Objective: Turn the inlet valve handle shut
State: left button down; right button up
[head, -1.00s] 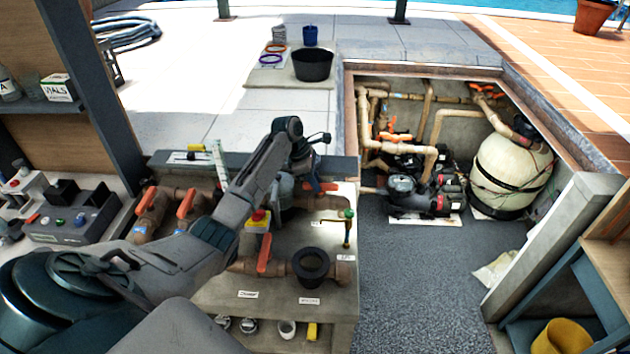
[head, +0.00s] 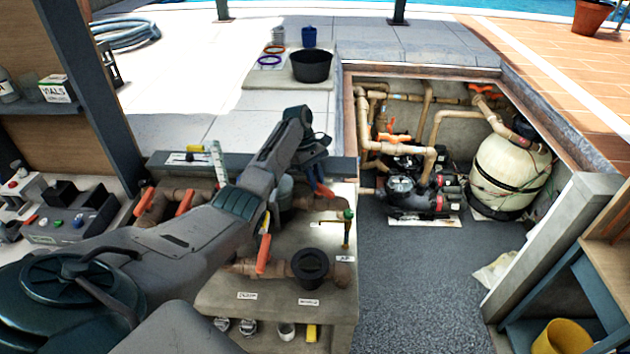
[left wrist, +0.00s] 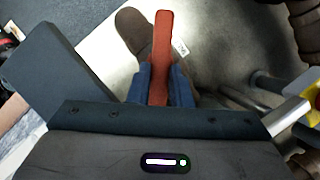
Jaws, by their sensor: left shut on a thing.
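My left gripper (left wrist: 162,88) has its blue fingers shut on an orange-red valve handle (left wrist: 163,45), with the handle's far end sticking out between them. The handle sits on a brown pipe valve. In the head view the same orange handle (head: 323,189) shows at the bench's back right, slanting down to the right. I cannot read a label that tells which valve is the inlet. My right gripper is not in view.
Other orange handles stand close by on the bench (head: 235,300): two at the left (head: 185,201) and one in front (head: 263,254). A green-topped brass tap (head: 347,222) and a black-collared pipe opening (head: 310,265) are to the right.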

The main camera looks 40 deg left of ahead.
pick_arm(q)
jog(key=m+g+b, duration=0.1)
jog(key=m, duration=0.1)
jog(key=w+m+g+y+b, duration=0.1)
jog(key=m, duration=0.2)
jog(key=shift+d+m, duration=0.2)
jog(key=shift+m, duration=0.1)
jog(key=m, duration=0.1)
jog(key=m+y+b, duration=0.1)
jog(key=m, duration=0.1)
jog(key=shift+w+d+r+g, duration=0.1)
jog(key=shift+w+d+g, duration=0.05)
jog(key=shift+g, duration=0.25)
jog(key=shift+m, duration=0.4)
jog(key=c, duration=1.3)
grip_release()
jog(key=shift+r, duration=0.1)
